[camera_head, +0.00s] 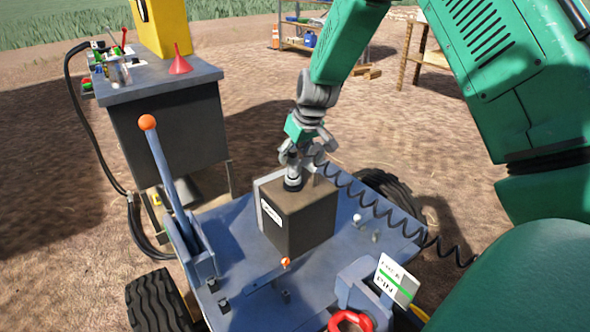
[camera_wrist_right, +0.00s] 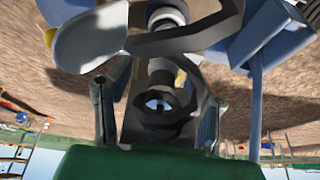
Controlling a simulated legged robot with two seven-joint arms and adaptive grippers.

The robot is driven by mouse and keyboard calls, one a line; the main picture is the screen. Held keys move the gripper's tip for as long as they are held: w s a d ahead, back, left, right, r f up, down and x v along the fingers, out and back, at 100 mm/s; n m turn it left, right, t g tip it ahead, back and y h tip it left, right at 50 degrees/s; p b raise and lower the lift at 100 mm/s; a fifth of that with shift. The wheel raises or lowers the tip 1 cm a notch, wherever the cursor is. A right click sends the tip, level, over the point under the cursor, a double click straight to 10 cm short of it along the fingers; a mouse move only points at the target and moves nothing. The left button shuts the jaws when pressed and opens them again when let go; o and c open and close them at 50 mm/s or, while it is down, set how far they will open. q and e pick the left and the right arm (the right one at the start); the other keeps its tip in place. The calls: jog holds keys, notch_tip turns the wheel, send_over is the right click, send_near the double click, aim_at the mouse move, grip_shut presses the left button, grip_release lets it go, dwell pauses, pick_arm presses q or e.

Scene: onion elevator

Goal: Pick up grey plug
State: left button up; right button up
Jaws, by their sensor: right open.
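A grey plug (camera_head: 292,179) stands upright on top of a dark brown box (camera_head: 298,222) with a white label. A black coiled cable (camera_head: 385,207) runs right from near it. My right gripper (camera_head: 304,158) is open, pointing down at the plug, with its fingers close around the plug's upper part. I cannot tell whether they touch it. In the right wrist view a grey cylindrical part, likely the plug (camera_wrist_right: 161,72), lies between the fingers (camera_wrist_right: 158,105); the fingers partly hide it. My left gripper is not in view.
The box sits on a blue metal cart top (camera_head: 235,235) with a tire (camera_head: 158,300). An orange-knobbed lever (camera_head: 165,165) rises at left. A grey cabinet (camera_head: 165,130) holds a red funnel (camera_head: 180,66). A red shackle (camera_head: 350,320) and a labelled card (camera_head: 396,280) are at front right.

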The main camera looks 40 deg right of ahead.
aim_at(290, 157)
jog(key=f, duration=0.1)
jog(key=w+f, duration=0.1)
jog(key=a+f+b, duration=0.1)
jog(key=shift+w+f, duration=0.2)
jog(key=shift+d+f, duration=0.1)
jog(key=shift+d, duration=0.5)
jog(key=shift+c, duration=0.8)
jog(key=shift+d+f, duration=0.1)
jog(key=shift+d, duration=0.1)
grip_shut()
jog(key=shift+a+r, duration=0.2)
jog(key=shift+a, duration=0.25)
notch_tip(290, 157, up, 9)
jog(key=p, duration=0.2)
jog(key=shift+d+p, duration=0.1)
jog(key=shift+p, duration=0.25)
jog(key=shift+r, duration=0.45)
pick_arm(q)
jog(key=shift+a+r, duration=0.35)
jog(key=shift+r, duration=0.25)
